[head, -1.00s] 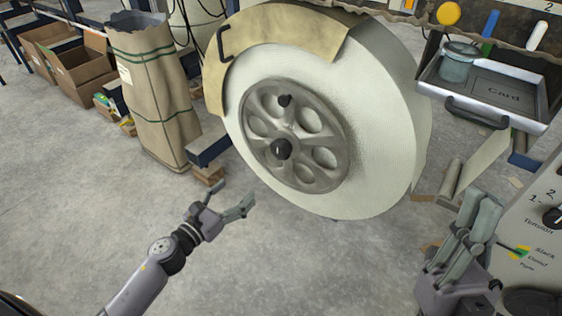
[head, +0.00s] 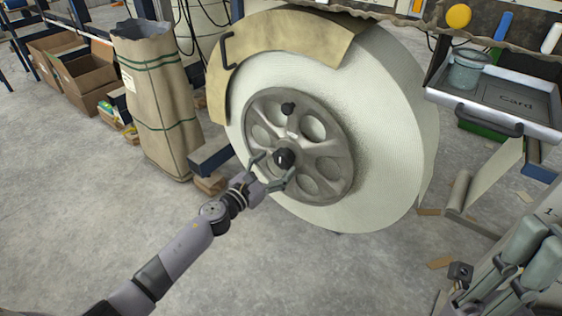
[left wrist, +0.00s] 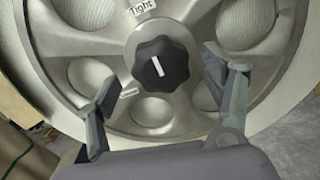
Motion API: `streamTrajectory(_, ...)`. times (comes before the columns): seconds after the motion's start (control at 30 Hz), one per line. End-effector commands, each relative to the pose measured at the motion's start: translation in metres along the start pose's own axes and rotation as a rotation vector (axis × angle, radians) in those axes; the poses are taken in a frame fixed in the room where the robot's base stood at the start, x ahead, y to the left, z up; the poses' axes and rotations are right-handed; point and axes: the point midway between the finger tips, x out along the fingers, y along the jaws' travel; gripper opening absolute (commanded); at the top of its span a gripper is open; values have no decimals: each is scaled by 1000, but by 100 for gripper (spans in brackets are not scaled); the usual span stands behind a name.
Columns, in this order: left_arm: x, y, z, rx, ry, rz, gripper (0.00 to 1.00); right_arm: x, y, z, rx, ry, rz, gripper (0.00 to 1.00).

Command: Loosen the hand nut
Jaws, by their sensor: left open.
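The hand nut (head: 285,158) is a black lobed knob at the centre of the grey spoked hub (head: 334,184) of a large white roll (head: 385,150). In the left wrist view the hand nut (left wrist: 160,64) has a white line on its face, and a "Tight" label (left wrist: 141,7) sits above it. My left gripper (head: 272,170) is open, with its fingers spread to either side of the nut; the wrist view shows a gap between each finger and the nut. My right gripper (head: 515,262) is at the lower right, partly cut off, and its jaw opening is unclear.
A tray (head: 500,98) with a jar (head: 467,70) is at the upper right. A tall paper sack (head: 155,100) and cardboard boxes (head: 85,75) stand at the left. The floor at lower left is clear.

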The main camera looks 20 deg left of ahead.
Motion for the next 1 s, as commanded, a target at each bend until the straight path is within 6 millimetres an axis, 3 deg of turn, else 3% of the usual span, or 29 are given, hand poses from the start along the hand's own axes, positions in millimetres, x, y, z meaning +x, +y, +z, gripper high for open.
streamTrajectory(0.23,28,0,0,0,0,0,74,-5,0,2,0,-1,0,0)
streamTrajectory(0.57,32,0,0,0,0,0,74,-3,0,1,0,6,-3,0)
streamTrajectory(1.0,32,0,0,0,0,0,46,-3,0,1,-1,7,-3,0)
